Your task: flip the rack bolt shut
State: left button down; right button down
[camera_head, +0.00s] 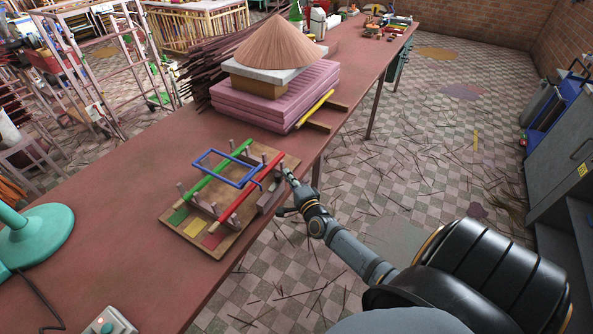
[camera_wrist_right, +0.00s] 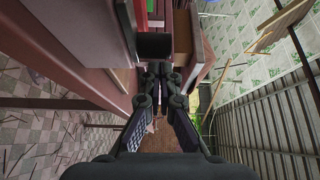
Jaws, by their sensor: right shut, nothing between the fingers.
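The rack is a wooden board (camera_head: 236,231) on the red table, with upright grey pegs and coloured squares along its near-left edge. A green rod (camera_head: 205,183) and a red rod (camera_head: 240,203) lie across the pegs. A blue rectangular frame (camera_head: 208,175) lies over them, its bent end toward the board's right edge. A grey-brown block (camera_head: 269,199) sits at that edge; I cannot make out the bolt clearly. My right gripper (camera_head: 289,177) is shut and empty, close beside this edge; contact is unclear. In the right wrist view its fingertips (camera_wrist_right: 160,76) meet below a dark block (camera_wrist_right: 154,46).
Behind the rack, a pink stack (camera_head: 270,100) carries a brown cone (camera_head: 268,43), with a yellow rod (camera_head: 315,109) beside it. A teal round base (camera_head: 38,232) stands at the left. The red table's (camera_head: 130,160) surface left of the rack is mostly clear.

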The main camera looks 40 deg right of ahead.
aim_at(277, 179)
jog(key=shift+s+a, duration=0.1)
jog(key=shift+a, duration=0.35)
jog(key=a, duration=0.1)
jog(key=s+a, duration=0.1)
jog(key=a, duration=0.1)
jog(key=shift+s+a+p, duration=0.3)
jog(key=shift+a+p, duration=0.05)
jog(key=shift+d+f, duration=0.1)
